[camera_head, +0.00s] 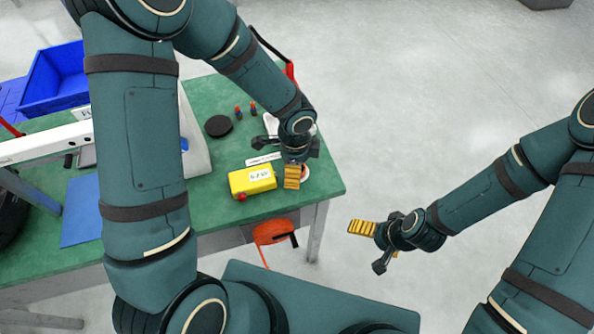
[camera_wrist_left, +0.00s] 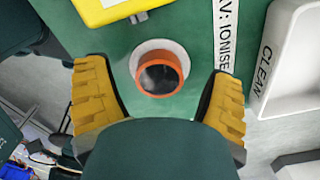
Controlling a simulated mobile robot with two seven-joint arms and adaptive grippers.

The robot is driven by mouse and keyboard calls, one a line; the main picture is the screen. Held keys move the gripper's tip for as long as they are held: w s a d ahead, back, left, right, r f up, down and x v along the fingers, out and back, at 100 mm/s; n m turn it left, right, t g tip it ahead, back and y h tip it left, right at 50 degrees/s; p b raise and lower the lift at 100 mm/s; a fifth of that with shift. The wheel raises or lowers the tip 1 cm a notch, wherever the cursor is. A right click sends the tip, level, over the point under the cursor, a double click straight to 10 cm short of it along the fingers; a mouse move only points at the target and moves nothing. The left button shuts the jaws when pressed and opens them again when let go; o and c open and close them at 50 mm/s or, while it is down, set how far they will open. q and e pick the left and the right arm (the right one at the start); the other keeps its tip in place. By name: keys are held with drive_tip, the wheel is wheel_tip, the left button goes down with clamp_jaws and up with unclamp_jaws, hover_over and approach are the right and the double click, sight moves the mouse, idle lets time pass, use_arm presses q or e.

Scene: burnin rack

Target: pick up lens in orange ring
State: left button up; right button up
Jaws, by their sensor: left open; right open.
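The lens in its orange ring (camera_wrist_left: 160,78) has a dark glassy centre. It sits on a white round pad (camera_wrist_left: 142,54) on the green bench top, between the yellow fingers of my left gripper in the left wrist view. My left gripper (camera_head: 292,178) is open above the bench's right end, with its yellow fingers apart and not touching the ring. In the head view the gripper mostly hides the lens. My right gripper (camera_head: 373,246) is open and empty, out over the floor to the right of the bench.
A yellow box (camera_head: 250,182) with a white label stands just left of my left gripper. A white tray marked CLEAN (camera_wrist_left: 290,60) and a label strip (camera_wrist_left: 227,35) lie close by. A black disc (camera_head: 219,126) and a blue bin (camera_head: 58,78) are farther left. An orange item (camera_head: 271,232) hangs at the bench front.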

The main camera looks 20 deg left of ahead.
use_arm(q)
drive_tip(key=shift+f, duration=0.45)
drive_tip(key=shift+r, duration=0.1)
drive_tip(key=c, duration=1)
